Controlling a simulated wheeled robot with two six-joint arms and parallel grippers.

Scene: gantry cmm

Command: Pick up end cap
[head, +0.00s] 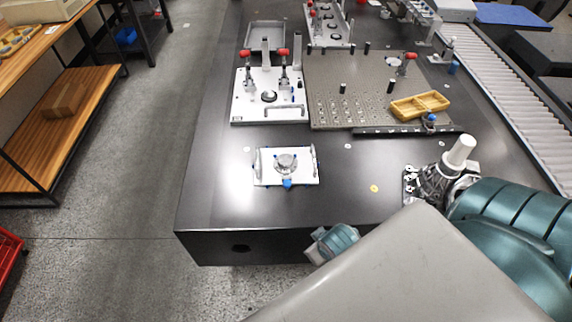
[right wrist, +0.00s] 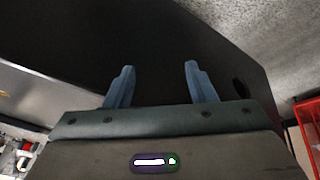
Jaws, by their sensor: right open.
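A round grey metal piece (head: 286,161), possibly the end cap, sits on a small white fixture plate (head: 266,179) near the front of the black table in the head view. I cannot tell for certain that it is the end cap. My right gripper (right wrist: 160,66) is open in the right wrist view, with nothing between its two blue-grey fingers. It faces the table's dark front side, and no end cap shows in that view. The right gripper's fingers cannot be made out in the head view. My left gripper is not in view.
The black table (head: 215,190) has free room around the small fixture. Behind are a white clamp plate (head: 240,113), a perforated plate (head: 330,75) and a yellow divided tray (head: 420,104). A roller conveyor (head: 500,80) runs at right. A red crate (head: 8,262) stands at left.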

